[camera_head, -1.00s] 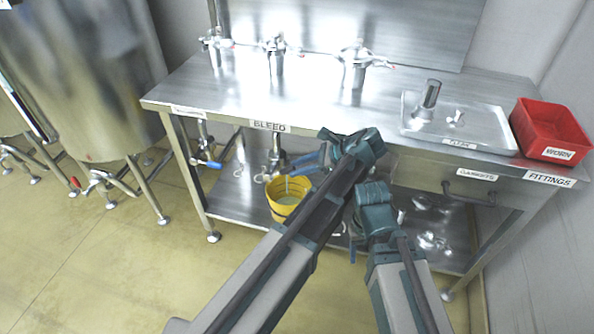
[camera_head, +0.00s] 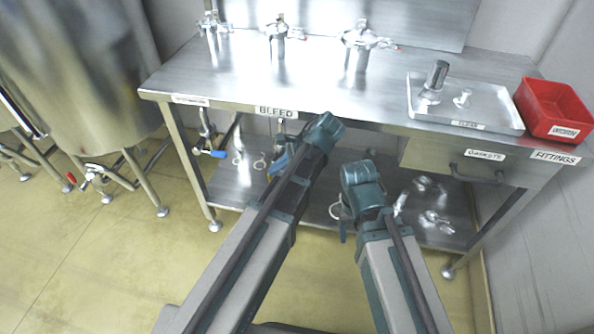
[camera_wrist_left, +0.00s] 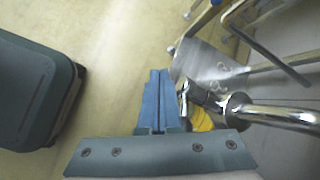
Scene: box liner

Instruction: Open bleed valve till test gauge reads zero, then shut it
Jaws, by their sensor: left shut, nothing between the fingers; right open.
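The BLEED label (camera_head: 276,112) is on the bench's front edge. Below it a metal pipe, mostly hidden by my left arm, runs down; in the left wrist view a shiny pipe with a fitting (camera_wrist_left: 238,106) shows right of my fingers. A bit of the yellow bucket (camera_wrist_left: 202,120) shows beneath it. My left gripper (camera_head: 278,163) is shut and empty, its blue fingers (camera_wrist_left: 157,98) together beside the fitting; contact cannot be told. My right gripper (camera_head: 343,232) is open below the bench edge, mostly hidden by its wrist. I cannot make out a gauge or its reading.
A blue-handled valve (camera_head: 216,153) is under the bench at left. Several metal fittings stand along the bench top (camera_head: 310,80). A metal tray (camera_head: 466,124) and red bin (camera_head: 553,108) are at right. Steel tanks (camera_head: 85,80) stand at left.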

